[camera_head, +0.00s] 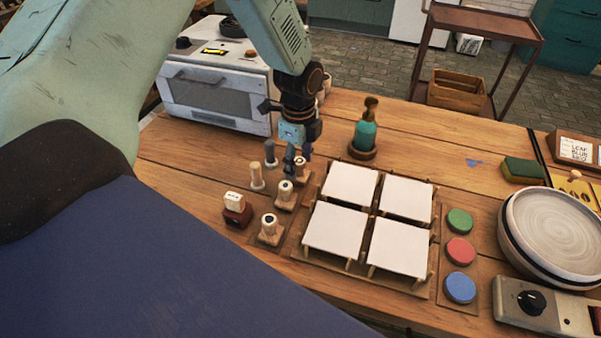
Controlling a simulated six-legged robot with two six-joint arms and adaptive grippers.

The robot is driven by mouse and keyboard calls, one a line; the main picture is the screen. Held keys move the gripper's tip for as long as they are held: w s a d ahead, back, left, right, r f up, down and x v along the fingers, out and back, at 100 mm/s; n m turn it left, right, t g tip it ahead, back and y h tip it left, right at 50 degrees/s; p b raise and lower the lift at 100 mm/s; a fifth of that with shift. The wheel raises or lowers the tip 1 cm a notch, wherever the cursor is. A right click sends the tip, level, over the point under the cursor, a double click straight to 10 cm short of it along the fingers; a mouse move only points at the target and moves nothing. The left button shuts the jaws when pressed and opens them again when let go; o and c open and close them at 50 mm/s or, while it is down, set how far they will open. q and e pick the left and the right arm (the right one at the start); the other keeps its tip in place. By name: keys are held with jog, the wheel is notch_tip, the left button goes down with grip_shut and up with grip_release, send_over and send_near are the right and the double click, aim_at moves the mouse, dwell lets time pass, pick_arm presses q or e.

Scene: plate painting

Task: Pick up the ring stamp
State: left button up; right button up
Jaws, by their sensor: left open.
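Several small wooden stamps with round marked tops stand on the table left of the white tiles: a front stamp (269,229), a middle stamp (284,196) and a back stamp (302,170). The fingers partly cover that stamp. My right gripper is not in view.
White square tiles (350,186) stand on a wooden rack right of the stamps. A teal bottle (365,134) stands behind them. Paint pads (460,250) and a round wheel (556,228) are at right.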

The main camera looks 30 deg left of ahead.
pick_arm(q)
jog(key=shift+s+a+f, duration=0.1)
jog(key=shift+f, duration=0.45)
jog(key=shift+w, duration=0.2)
jog(key=shift+c, duration=0.5)
jog(key=shift+s, duration=0.1)
jog(key=c, duration=0.4)
grip_shut()
